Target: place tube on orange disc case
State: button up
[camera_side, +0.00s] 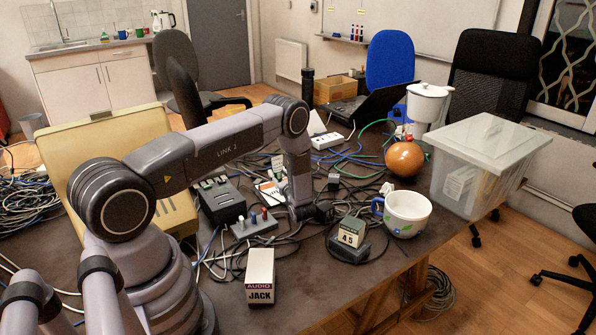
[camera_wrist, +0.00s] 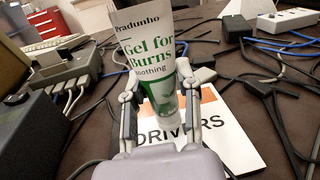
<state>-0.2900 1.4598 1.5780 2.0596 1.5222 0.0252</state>
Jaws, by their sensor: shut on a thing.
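The white and green gel tube (camera_wrist: 150,45) is upright between the fingers of my gripper (camera_wrist: 160,92) in the wrist view, its printed front facing the camera. My gripper is shut on it. The orange and white disc case (camera_wrist: 238,153), marked DRIVERS, lies flat on the table below and behind the fingers. The tube's lower end overlaps the case in the picture; I cannot tell whether it touches. In the side view the case (camera_side: 266,190) shows left of my forearm, partly covered. My gripper and the tube are not clear there.
Cables run around the case. A black box (camera_side: 222,203) and a small switch box (camera_side: 254,224) stand close by. A mug (camera_side: 407,215), an orange ball (camera_side: 405,159) and a clear bin (camera_side: 470,185) stand at right.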

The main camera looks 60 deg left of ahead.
jog(key=shift+f, duration=0.55)
jog(key=o, duration=1)
jog(key=shift+f, duration=0.15)
